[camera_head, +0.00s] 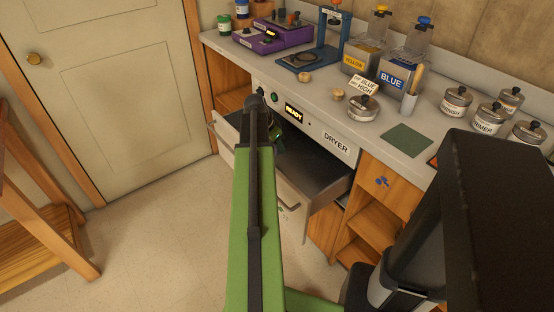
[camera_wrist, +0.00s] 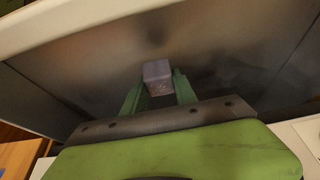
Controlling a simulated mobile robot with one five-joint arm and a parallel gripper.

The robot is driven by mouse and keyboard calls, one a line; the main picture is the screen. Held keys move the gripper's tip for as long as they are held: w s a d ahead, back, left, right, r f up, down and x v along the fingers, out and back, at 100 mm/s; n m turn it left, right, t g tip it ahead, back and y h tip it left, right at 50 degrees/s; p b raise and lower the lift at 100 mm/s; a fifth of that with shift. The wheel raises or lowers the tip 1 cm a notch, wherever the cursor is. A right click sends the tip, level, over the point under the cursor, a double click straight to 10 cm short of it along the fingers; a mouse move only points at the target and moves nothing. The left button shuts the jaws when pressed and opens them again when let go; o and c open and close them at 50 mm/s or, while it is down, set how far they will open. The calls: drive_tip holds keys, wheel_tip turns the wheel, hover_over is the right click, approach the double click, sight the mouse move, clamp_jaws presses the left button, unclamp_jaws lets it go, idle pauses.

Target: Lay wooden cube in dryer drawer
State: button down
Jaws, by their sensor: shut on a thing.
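The wooden cube (camera_wrist: 157,72) looks pale purple-grey in the wrist view. My gripper (camera_wrist: 158,88) is shut on it, with a green finger on each side. The dryer drawer (camera_head: 318,172) is pulled open below the dryer panel, and its dark metal inside also fills most of the wrist view (camera_wrist: 235,65). The gripper is over or within the drawer; the gap between cube and drawer floor cannot be told. In the head view my arm hides the cube and part of the drawer.
The dryer panel (camera_head: 320,132) with a READY display is set in the counter front behind the drawer. Open wooden shelves (camera_head: 375,225) stand right of the drawer.

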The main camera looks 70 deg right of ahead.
sight(276, 159)
drive_tip(key=shift+w+f, duration=0.2)
drive_tip(key=shift+w, duration=0.2)
wheel_tip(276, 159, down, 4)
drive_tip(key=b, duration=0.4)
drive_tip(key=shift+f, duration=0.25)
drive_tip(key=shift+r, duration=0.25)
drive_tip(key=shift+f, duration=0.15)
drive_tip(key=c, duration=1)
unclamp_jaws()
